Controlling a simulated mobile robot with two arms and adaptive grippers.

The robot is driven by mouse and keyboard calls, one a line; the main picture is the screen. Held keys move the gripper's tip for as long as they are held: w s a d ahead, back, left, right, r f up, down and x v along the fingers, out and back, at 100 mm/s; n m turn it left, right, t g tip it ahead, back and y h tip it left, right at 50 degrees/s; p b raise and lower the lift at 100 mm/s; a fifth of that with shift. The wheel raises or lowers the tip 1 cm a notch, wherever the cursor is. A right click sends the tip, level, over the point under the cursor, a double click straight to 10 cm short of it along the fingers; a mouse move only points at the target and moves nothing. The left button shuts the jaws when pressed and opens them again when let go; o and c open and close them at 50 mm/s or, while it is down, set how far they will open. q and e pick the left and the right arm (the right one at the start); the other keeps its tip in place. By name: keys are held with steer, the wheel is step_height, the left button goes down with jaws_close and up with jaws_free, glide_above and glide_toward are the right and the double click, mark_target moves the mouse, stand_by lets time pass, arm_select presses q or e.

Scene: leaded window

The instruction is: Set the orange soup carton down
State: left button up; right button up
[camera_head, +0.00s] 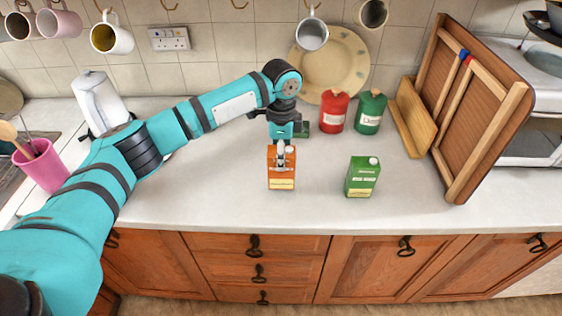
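The orange soup carton (282,180) is upright at the middle of the counter, near the front. My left gripper (281,156) comes down on it from above, with a grey finger against its upper front face. It looks shut on the carton's top; the far finger is hidden. I cannot tell whether the carton's base touches the counter or is slightly above it. My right gripper is not in view.
A green carton (362,178) stands to the right on the white counter (220,205). Red (334,112) and green (369,112) canisters and a large plate (345,65) are behind. A wooden rack (480,110) stands at right. The counter's front edge is close.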

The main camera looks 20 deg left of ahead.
arm_select(q)
step_height(320, 180, down, 4)
steer(key=shift+w+r+p, duration=0.15)
steer(key=shift+r+p, duration=0.1)
steer(key=shift+p, duration=0.5)
steer(key=shift+f, duration=0.15)
steer(key=o, duration=1.3)
steer(key=shift+f, duration=0.1)
step_height(320, 180, up, 11)
steer(key=b, duration=0.3)
steer(key=shift+b, duration=0.35)
steer(key=shift+r, duration=0.7)
